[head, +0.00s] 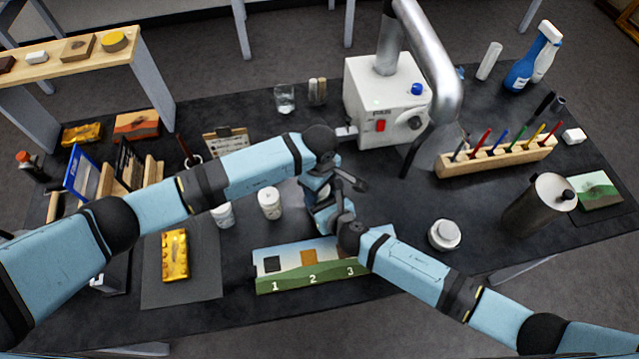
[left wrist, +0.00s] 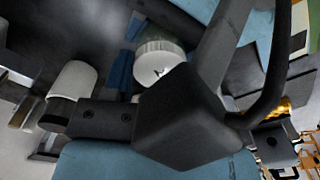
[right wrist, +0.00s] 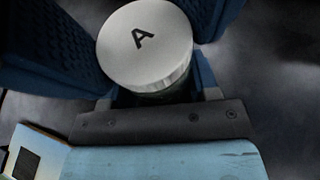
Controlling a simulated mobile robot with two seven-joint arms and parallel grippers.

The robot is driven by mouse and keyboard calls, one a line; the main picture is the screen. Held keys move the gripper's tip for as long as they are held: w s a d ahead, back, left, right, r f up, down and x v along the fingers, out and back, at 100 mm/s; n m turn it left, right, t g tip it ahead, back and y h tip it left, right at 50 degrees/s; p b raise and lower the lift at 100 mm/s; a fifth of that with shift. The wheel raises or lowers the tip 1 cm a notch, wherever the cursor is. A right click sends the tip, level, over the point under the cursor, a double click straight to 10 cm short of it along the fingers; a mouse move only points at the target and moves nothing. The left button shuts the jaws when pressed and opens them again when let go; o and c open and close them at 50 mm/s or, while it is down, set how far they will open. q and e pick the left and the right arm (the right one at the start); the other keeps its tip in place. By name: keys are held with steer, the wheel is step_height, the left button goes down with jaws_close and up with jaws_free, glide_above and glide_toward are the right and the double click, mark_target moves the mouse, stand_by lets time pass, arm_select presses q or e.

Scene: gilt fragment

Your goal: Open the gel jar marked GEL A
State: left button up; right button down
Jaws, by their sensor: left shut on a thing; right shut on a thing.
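The gel jar has a white lid (right wrist: 145,45) marked with a black A, facing the camera in the right wrist view. Blue textured finger pads lie on both sides of it. The same lid (left wrist: 160,62) shows in the left wrist view, with its ribbed side and a darker body behind it. In the head view my left gripper (head: 318,192) and my right gripper (head: 328,212) meet at the jar, which they mostly hide. Both are shut on it. I cannot tell which one grips the lid and which the body. The lid appears seated on the body.
White-lidded jars (head: 269,203) (head: 223,214) stand left of my grippers, and another jar (head: 444,235) stands to the right. A numbered tray (head: 312,282) lies in front. A white machine (head: 385,100) stands behind. A wooden rack (head: 497,157) and a dark canister (head: 538,204) are at the right.

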arm_select(q)
steer(key=o, duration=1)
step_height(320, 180, up, 4)
steer(key=shift+r, duration=0.25)
steer(key=shift+c, duration=0.2)
step_height(320, 180, up, 3)
steer(key=m, duration=0.3)
steer(key=shift+r, duration=0.1)
steer(key=shift+f, duration=3.85)
